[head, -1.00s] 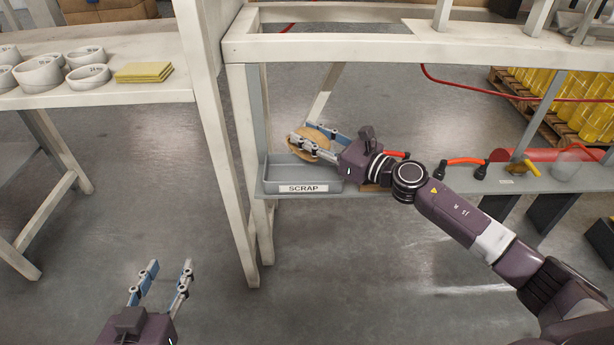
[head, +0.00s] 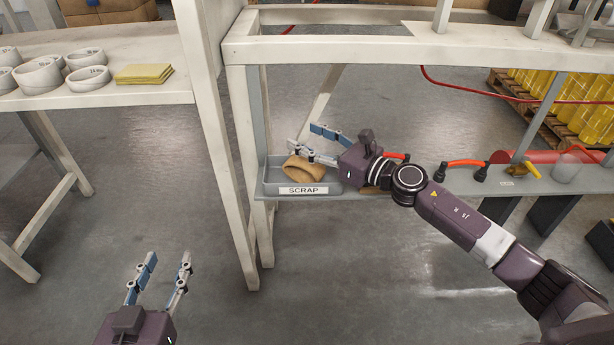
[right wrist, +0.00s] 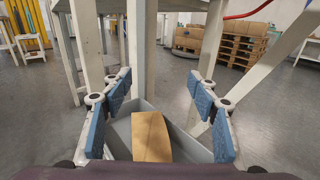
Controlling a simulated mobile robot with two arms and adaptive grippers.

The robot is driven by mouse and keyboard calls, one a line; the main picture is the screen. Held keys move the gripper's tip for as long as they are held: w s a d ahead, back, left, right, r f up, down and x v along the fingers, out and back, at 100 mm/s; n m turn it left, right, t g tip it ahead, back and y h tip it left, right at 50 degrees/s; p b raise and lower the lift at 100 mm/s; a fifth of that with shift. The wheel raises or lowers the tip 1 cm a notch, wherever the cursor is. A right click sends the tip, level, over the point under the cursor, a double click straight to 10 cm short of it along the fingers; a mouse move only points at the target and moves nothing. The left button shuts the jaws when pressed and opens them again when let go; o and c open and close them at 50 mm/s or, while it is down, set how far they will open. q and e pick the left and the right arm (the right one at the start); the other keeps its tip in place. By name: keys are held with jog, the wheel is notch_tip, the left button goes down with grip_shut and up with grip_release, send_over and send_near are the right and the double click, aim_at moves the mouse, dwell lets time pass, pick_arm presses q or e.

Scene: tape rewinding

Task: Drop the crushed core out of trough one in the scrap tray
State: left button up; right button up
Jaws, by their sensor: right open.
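The crushed core (head: 303,169) is a tan cardboard ring, squashed to an oval. It is at the grey scrap tray (head: 308,189), leaning within its walls. In the right wrist view the core (right wrist: 151,137) shows between the fingers, inside the tray (right wrist: 196,149). My right gripper (head: 305,141) is open just above the tray, its fingers apart from the core. My left gripper (head: 166,268) is open and empty, low at the left over the floor. Whether the core has fully settled cannot be told.
The tray stands on a low grey shelf (head: 400,207) under a white frame. White rings (head: 88,77) and yellow pads (head: 144,74) lie on the left table. A white post (head: 215,140) stands between.

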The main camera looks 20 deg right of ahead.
jog(key=v, duration=1.2)
dwell(0.5)
